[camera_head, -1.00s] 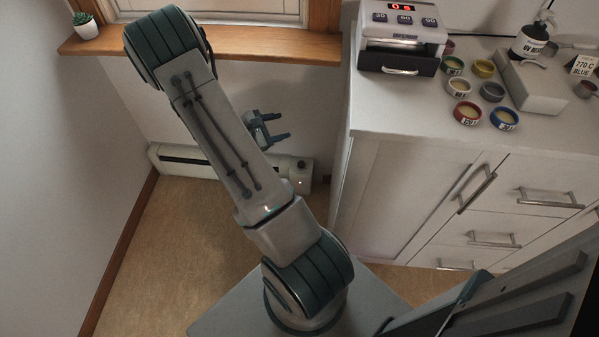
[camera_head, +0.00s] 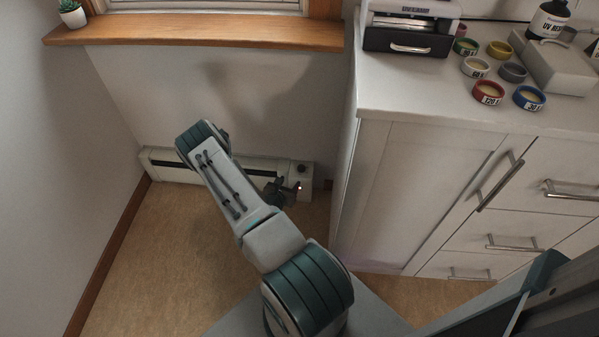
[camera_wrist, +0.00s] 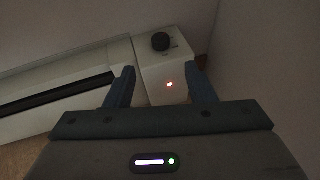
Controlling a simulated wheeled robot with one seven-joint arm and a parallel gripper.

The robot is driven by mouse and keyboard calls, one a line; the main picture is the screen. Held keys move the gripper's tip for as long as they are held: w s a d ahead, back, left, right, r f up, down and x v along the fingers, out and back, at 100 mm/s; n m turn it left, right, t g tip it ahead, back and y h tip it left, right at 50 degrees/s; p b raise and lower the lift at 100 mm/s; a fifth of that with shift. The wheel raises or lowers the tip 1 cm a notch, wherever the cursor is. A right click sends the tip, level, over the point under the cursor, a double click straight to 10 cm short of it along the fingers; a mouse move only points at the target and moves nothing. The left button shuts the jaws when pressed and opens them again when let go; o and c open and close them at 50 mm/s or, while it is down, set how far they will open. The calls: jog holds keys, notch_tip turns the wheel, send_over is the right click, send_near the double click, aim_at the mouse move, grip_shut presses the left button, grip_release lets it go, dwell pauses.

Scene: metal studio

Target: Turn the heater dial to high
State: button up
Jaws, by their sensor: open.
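The white baseboard heater (camera_head: 170,164) runs low along the wall under the window. My gripper (camera_head: 290,187) is low in front of that end box. In the wrist view my gripper (camera_wrist: 160,76) has its two fingers apart, with nothing between them and the dial untouched.
A white cabinet (camera_head: 385,190) with metal handles stands to the right of the heater. Labelled jars, including a red one (camera_head: 489,92), stand on its top. A wooden sill (camera_head: 200,34) with a small plant (camera_head: 72,13) is above. The floor (camera_head: 180,240) is clear.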

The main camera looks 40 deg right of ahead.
aim_at(300, 169)
jog(key=b+x, duration=0.3)
jog(key=x, duration=0.7)
jog(key=shift+s+f, duration=0.1)
jog(key=shift+f, duration=0.15)
jog(key=shift+b+x, duration=0.45)
jog(key=shift+x, duration=0.4)
jog(key=shift+r, duration=0.2)
jog(key=c, duration=1)
